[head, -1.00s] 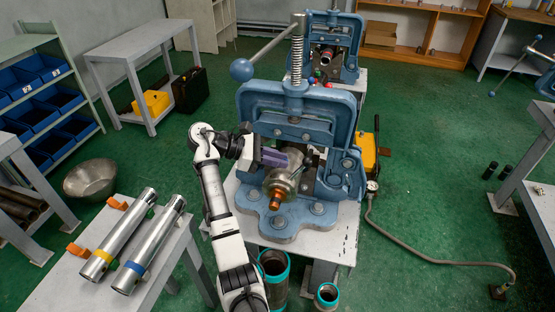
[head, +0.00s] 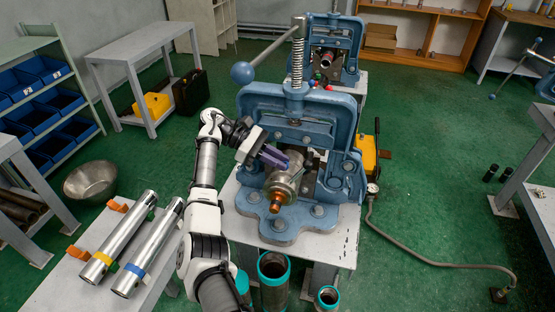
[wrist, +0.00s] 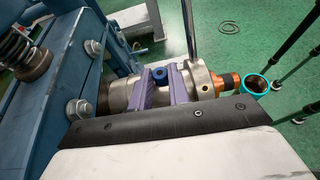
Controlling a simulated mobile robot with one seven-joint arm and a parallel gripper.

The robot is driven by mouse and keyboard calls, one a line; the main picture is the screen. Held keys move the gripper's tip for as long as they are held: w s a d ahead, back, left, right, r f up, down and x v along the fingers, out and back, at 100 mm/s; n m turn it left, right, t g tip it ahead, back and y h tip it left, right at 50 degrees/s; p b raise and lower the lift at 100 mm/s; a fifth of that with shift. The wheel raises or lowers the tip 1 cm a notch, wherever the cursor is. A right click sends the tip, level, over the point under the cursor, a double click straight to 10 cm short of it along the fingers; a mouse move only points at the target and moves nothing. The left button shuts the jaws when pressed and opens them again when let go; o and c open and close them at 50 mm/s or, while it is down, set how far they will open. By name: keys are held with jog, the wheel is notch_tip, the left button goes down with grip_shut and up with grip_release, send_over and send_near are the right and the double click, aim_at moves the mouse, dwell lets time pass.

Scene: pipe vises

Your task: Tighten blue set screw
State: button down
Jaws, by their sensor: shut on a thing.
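The blue set screw (wrist: 160,76) shows in the wrist view as a small dark-blue round head with a socket, on top of the metal pipe fitting (wrist: 203,78). My gripper's two purple fingers (wrist: 161,86) stand on either side of it and are shut on it. In the head view my gripper (head: 275,157) reaches in from the left over the fitting (head: 283,184), which lies in the blue pipe vise (head: 257,104). The screw cannot be made out there. The fitting's copper-coloured tip (head: 290,200) points toward the front.
The vise's long handle with a blue ball (head: 242,72) sticks out above my wrist. Two chrome tubes (head: 121,238) lie on a bench at left. Teal-rimmed pipes (head: 273,266) stand in front of the vise. A second vise (head: 333,45) stands behind.

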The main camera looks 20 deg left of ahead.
jog(key=shift+d+r, duration=0.1)
jog(key=c, duration=1.6)
grip_release()
jog(key=shift+d, duration=0.15)
jog(key=shift+b+v, duration=0.3)
jog(key=shift+v, duration=0.45)
jog(key=b+v, duration=0.1)
jog(key=v, duration=0.5)
